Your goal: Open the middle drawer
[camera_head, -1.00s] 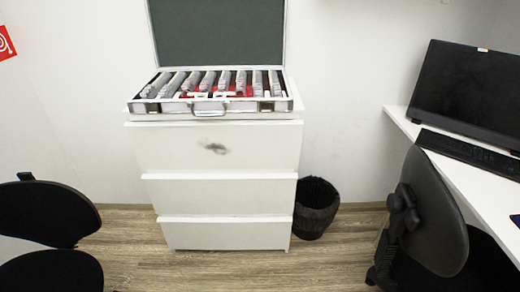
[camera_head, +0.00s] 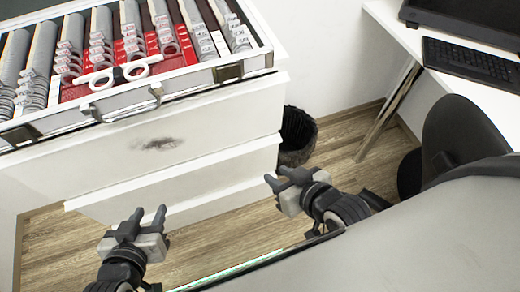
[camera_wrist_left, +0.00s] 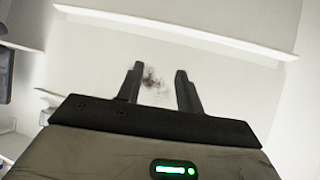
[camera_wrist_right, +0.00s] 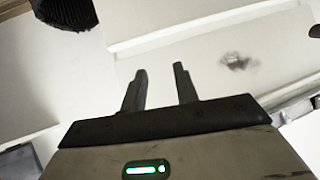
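The white drawer cabinet has stacked fronts. The top front (camera_head: 215,118) bears a dark smudge. The middle drawer (camera_head: 205,178) is below it, with a protruding top lip, and looks closed. My left gripper (camera_head: 148,214) is open and empty in front of the cabinet's lower part. In the left wrist view, its fingers (camera_wrist_left: 159,72) frame the smudge, and the lip (camera_wrist_left: 175,30) crosses above. My right gripper (camera_head: 278,177) is open and empty near the cabinet's right edge. In the right wrist view, its fingers (camera_wrist_right: 160,68) point toward the lip (camera_wrist_right: 200,32). No contact shows.
An open case (camera_head: 125,104) of trial lenses stands on the cabinet. A black bin (camera_head: 297,138) is on the floor to its right. A white desk (camera_head: 392,32) with a keyboard (camera_head: 470,62) and a black chair (camera_head: 462,130) are at the right. Floor shows between my grippers.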

